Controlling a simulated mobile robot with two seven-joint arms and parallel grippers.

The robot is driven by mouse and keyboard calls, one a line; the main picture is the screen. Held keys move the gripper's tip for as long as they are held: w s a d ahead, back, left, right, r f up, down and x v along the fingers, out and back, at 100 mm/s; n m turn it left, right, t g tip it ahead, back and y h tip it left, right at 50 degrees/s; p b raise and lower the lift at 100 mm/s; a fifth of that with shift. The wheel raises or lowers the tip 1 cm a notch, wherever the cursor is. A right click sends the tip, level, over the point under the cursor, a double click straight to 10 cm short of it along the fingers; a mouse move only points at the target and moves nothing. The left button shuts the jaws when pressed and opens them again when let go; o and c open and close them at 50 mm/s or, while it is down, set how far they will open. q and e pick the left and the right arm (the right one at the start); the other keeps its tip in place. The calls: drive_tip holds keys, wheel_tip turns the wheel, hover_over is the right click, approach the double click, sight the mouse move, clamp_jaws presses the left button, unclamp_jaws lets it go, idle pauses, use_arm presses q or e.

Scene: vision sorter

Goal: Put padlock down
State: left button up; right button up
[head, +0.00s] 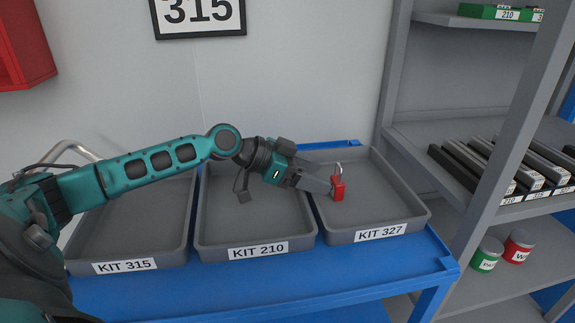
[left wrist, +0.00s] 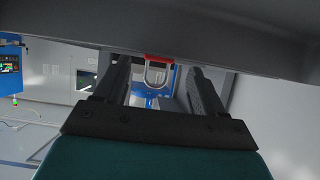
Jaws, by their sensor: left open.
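The red padlock (head: 338,189) with its pale metal shackle stands upright in the grey KIT 327 tray (head: 380,224). My left gripper (head: 330,186) reaches into that tray from the left, with its fingertips at the padlock. In the left wrist view the padlock (left wrist: 158,58) shows between and beyond the two fingers of my left gripper (left wrist: 160,80). The fingers are spread, with clear gaps on both sides of the shackle. The padlock's underside is hidden, so its contact with the tray floor cannot be seen directly. My right gripper is not in view.
The KIT 210 tray (head: 258,240) and KIT 315 tray (head: 125,256) stand to the left on a blue table (head: 250,290).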

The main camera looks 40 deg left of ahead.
use_arm(q)
drive_tip(key=v, duration=0.4)
drive_tip(key=shift+s+a, duration=0.1)
drive_tip(key=shift+s, duration=0.1)
drive_tip(key=shift+p+v, duration=0.45)
drive_tip(key=shift+v, duration=0.95)
drive_tip(key=shift+r, duration=0.1)
